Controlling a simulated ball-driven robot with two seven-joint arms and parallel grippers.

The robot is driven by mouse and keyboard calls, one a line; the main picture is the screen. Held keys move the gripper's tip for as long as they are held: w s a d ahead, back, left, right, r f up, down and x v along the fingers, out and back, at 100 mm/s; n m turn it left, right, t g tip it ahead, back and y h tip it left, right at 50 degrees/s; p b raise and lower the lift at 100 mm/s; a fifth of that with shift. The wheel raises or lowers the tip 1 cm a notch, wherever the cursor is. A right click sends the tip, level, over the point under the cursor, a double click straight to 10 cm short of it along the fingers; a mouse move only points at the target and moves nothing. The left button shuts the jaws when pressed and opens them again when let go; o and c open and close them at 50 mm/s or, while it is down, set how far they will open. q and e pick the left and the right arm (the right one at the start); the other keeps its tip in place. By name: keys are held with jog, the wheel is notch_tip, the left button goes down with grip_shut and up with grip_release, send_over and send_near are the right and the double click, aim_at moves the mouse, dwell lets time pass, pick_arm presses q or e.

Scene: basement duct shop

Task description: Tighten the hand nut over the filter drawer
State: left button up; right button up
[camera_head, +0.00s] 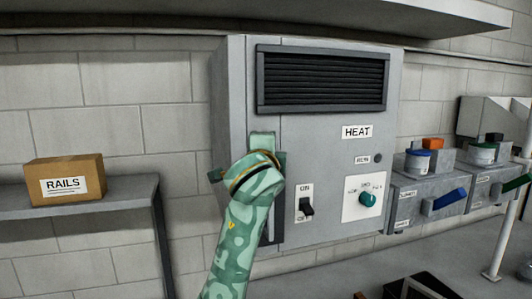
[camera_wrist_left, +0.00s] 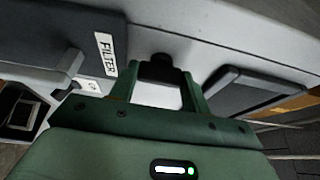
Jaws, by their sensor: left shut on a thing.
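The hand nut (camera_wrist_left: 160,67) is a small black knob on the grey cabinet front in the left wrist view. My left gripper (camera_wrist_left: 158,84) has a green finger on each side of it and is shut on it. The filter drawer (camera_wrist_left: 55,32) is a dark panel with a white FILTER label (camera_wrist_left: 105,54), left of the nut in that view. The gripper and wrist hide the nut there and cover much of the drawer. My right gripper is not in view.
A RAILS box (camera_head: 65,178) sits on a shelf (camera_head: 110,195) at left. Bins with a blue handle (camera_head: 450,199) and a green handle (camera_head: 514,183) stand at right.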

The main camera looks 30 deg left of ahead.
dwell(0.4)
pick_arm(q)
jog(key=o, duration=1)
jog(key=shift+c, duration=0.2)
jog(key=shift+f, duration=0.1)
jog(key=shift+f, duration=0.1)
